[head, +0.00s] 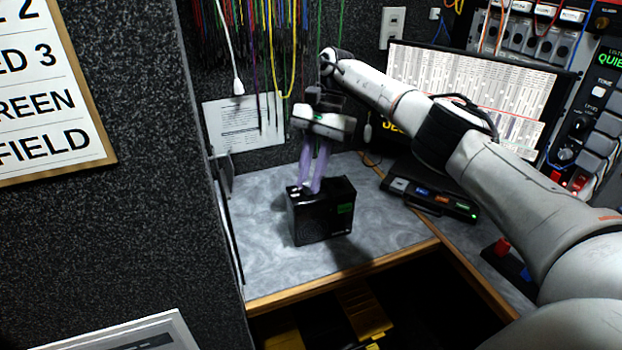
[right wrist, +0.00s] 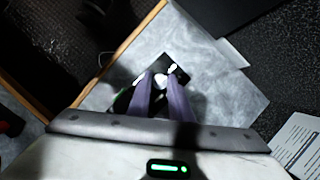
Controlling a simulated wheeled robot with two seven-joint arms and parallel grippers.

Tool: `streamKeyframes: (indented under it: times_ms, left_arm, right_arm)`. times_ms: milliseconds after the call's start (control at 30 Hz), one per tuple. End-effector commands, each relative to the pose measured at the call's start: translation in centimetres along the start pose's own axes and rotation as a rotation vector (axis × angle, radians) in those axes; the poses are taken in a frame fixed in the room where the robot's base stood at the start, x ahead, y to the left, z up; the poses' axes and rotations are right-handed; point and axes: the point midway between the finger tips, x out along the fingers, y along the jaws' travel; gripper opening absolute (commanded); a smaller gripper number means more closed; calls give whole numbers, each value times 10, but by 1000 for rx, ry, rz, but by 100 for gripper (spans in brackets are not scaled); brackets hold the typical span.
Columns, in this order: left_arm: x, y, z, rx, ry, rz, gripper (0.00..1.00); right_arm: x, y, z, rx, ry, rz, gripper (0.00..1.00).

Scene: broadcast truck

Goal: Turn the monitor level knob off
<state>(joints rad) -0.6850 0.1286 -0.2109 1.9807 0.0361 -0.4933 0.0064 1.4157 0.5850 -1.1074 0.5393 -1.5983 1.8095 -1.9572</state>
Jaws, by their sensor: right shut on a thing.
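A black box (head: 322,222) with a small green display on its side stands on the grey desk. My right gripper (head: 310,188) points straight down at its top from above, with its two purple fingers close together. In the right wrist view the fingertips (right wrist: 160,78) are shut around a small pale round knob (right wrist: 160,83) on the box's dark top. The fingers mostly hide this knob in the head view, and its mark and setting cannot be read. My left gripper is not in view.
A rack panel (head: 567,154) with knobs and a green "QUIET" display stands at the right. A low button panel (head: 432,198) lies on the desk (head: 268,268). A large screen stands behind my right arm. Cables hang at the back wall. A dark partition blocks the left.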

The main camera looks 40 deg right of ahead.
Motion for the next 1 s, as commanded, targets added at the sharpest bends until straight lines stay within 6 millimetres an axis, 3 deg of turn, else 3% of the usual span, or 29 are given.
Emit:
streamKeyframes:
  times_ms: [333, 800, 833, 933, 1000]
  left_arm:
    - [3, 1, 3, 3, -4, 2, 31]
    - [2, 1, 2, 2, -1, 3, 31]
    - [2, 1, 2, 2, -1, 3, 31]
    - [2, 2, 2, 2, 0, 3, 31]
    - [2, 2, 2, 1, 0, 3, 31]
  right_arm:
    - [0, -2, 1, -99, 0, 39, 0]
    - [0, -1, 0, -109, 0, 44, 0]
    - [0, -1, 0, -109, 0, 44, 20]
    - [0, -1, 0, -108, 0, 44, 37]
    - [0, -1, 0, -108, 0, 44, 38]
